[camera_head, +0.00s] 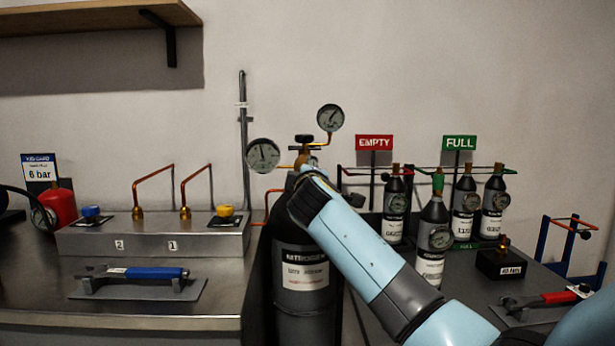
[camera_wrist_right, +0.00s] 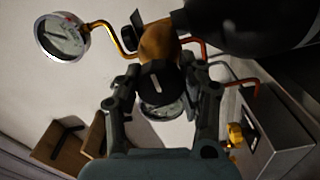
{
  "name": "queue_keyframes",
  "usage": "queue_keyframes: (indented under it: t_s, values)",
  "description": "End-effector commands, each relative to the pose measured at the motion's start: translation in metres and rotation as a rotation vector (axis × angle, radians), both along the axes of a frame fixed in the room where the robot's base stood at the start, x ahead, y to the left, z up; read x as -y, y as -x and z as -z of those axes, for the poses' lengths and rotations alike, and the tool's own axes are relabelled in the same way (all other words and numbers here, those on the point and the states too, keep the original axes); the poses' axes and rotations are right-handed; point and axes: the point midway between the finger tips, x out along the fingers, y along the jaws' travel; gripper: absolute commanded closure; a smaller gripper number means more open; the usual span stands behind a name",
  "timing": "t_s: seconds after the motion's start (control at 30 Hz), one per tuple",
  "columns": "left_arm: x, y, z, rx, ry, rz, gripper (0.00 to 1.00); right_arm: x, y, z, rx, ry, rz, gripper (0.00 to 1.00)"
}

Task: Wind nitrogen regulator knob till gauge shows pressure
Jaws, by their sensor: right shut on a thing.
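The dark nitrogen cylinder (camera_head: 302,325) stands upright at the centre, with a white label. Its brass regulator shows in the right wrist view (camera_wrist_right: 158,42). The black regulator knob (camera_wrist_right: 156,82) has a white line and sits between the fingers of my right gripper (camera_wrist_right: 163,78), shut on it. In the head view my arm hides the knob. A left gauge (camera_head: 263,155) and an upper right gauge (camera_head: 331,118) sit on the regulator. Their needles are too small to read exactly. My left gripper is out of view.
A steel manifold box (camera_head: 150,240) with a blue knob (camera_head: 91,213) and a yellow knob (camera_head: 226,213) stands left. A blue-handled tool (camera_head: 150,273) lies before it. Several small cylinders (camera_head: 432,230) stand right, near EMPTY (camera_head: 374,143) and FULL (camera_head: 460,143) signs.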

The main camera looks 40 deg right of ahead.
Motion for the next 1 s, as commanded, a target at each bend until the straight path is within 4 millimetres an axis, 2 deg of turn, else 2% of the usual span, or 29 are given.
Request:
queue_keyframes:
  t_s: [0.23, 0.27, 0.43, 0.77, 0.87, 1.0]
  values:
    - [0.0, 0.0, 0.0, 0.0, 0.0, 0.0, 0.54, 0.0, 0.001, 0.003, -0.007, -0.002, 0.001, 0.93]
    - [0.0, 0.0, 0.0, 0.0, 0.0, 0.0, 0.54, 0.0, 0.001, 0.003, -0.007, -0.002, 0.001, 0.6]
    - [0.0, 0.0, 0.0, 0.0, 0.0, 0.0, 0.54, 0.0, 0.0, 0.002, -0.005, -0.001, 0.001, 0.38]
    - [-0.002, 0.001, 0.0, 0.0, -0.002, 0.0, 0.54, -0.002, 0.003, 0.001, -0.002, 0.0, 0.0, 0.36]
    - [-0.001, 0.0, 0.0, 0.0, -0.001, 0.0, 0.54, -0.008, 0.013, 0.002, -0.002, 0.001, -0.001, 0.36]
    - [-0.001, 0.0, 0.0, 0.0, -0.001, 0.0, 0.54, -0.024, 0.038, 0.002, -0.003, -0.002, -0.001, 0.36]
